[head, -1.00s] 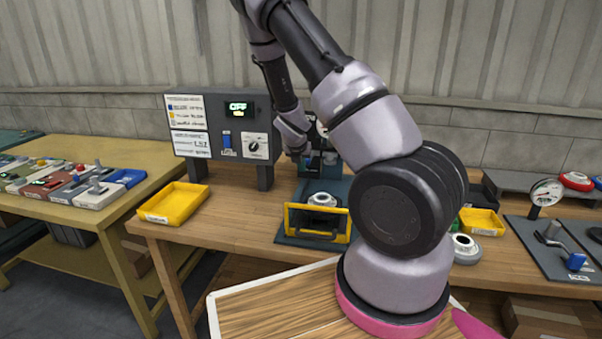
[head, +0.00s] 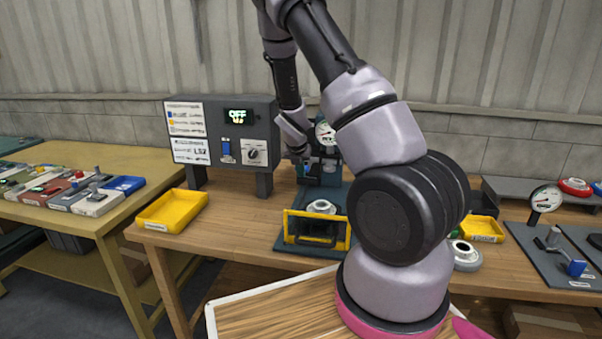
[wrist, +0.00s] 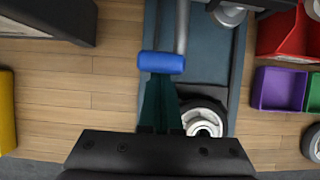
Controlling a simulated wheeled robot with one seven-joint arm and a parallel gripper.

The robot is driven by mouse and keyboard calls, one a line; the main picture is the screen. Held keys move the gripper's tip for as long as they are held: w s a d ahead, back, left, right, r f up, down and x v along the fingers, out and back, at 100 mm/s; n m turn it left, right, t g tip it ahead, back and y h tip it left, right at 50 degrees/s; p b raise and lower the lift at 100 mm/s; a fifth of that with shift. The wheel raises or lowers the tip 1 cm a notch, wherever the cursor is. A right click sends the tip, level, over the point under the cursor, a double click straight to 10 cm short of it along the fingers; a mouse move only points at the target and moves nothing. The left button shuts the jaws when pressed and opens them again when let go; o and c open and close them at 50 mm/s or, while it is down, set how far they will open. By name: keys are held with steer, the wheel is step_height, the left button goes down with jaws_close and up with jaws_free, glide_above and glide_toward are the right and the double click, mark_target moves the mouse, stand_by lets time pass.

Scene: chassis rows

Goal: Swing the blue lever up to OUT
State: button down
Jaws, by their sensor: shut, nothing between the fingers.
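The blue lever's handle (wrist: 161,64) is a rounded blue bar on a grey rod, lying over a dark blue base plate in the wrist view. My gripper (wrist: 160,82) is shut and empty, its teal fingers ending right at the handle's near edge. I cannot tell whether they touch it. In the head view my gripper (head: 303,170) is small and low beside the press station, and the lever is hard to make out there. A white ring part (wrist: 204,122) sits on the base plate to the right of the fingers. No OUT mark is readable.
The station has a yellow-framed guard (head: 317,229) in front and a round gauge (head: 325,132) behind. A control box (head: 222,132) reading OFF stands to its left. A yellow tray (head: 173,210) lies at left. Purple and red bins (wrist: 280,90) are at right in the wrist view.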

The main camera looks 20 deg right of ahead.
steer(key=shift+d+r+g+y, duration=0.1)
steer(key=shift+r+g+y, duration=0.45)
steer(key=shift+g, duration=0.15)
stand_by(0.5)
steer(key=shift+w+r, duration=0.15)
steer(key=shift+r, duration=0.25)
steer(key=shift+w+d+r, duration=0.15)
steer(key=shift+r, duration=0.4)
steer(key=shift+w+d+r, duration=0.15)
steer(key=shift+r, duration=0.4)
steer(key=shift+w+d+r, duration=0.15)
steer(key=shift+r, duration=0.4)
steer(key=w+d+r, duration=0.2)
steer(key=w+r, duration=0.2)
steer(key=shift+w+d+r, duration=0.2)
steer(key=shift+d+r, duration=0.15)
steer(key=shift+d, duration=0.05)
steer(key=shift+a, duration=0.15)
